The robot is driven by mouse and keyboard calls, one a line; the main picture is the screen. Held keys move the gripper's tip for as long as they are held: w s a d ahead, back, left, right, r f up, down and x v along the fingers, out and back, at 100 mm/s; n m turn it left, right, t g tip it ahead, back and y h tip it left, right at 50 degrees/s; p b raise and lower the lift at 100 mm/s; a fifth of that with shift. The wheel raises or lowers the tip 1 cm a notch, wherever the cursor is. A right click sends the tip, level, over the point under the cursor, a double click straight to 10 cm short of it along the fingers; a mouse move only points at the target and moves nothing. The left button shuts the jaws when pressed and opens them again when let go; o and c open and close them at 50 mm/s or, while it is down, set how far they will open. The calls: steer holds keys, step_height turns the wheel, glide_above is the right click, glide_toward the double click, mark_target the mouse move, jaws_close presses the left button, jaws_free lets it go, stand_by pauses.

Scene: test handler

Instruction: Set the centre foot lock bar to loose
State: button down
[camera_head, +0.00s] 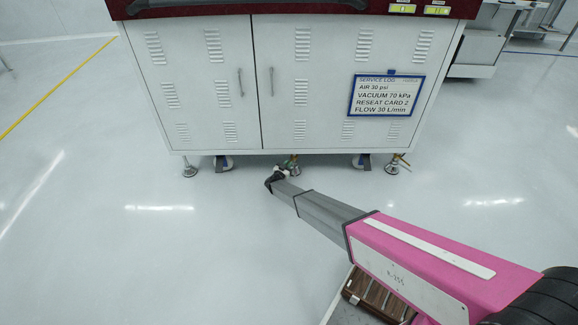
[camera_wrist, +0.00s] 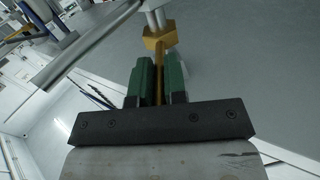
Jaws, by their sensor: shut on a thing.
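The centre foot (camera_head: 295,171) stands under the middle of the white cabinet, partly hidden by my arm's end. In the wrist view a thin brass-coloured lock bar (camera_wrist: 159,68) runs out from a brass nut (camera_wrist: 160,37) on a grey rod. My gripper (camera_wrist: 158,78) has its two green fingers on either side of this bar and is shut on it. In the head view my gripper (camera_head: 277,176) is low at the cabinet's front edge, dark and small, at the foot. Whether the bar sits tight or loose cannot be told.
The white cabinet (camera_head: 330,90) stands above, with a service log sign (camera_head: 386,95) on its right door. A left foot (camera_head: 189,170), a right foot (camera_head: 392,168) and casters (camera_head: 223,163) stand along its underside.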

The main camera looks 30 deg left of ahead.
steer(key=c, duration=1.2)
jaws_free()
steer(key=shift+o, duration=0.2)
steer(key=s, duration=1)
steer(key=shift+s+d, duration=0.35)
steer(key=shift+s, duration=0.05)
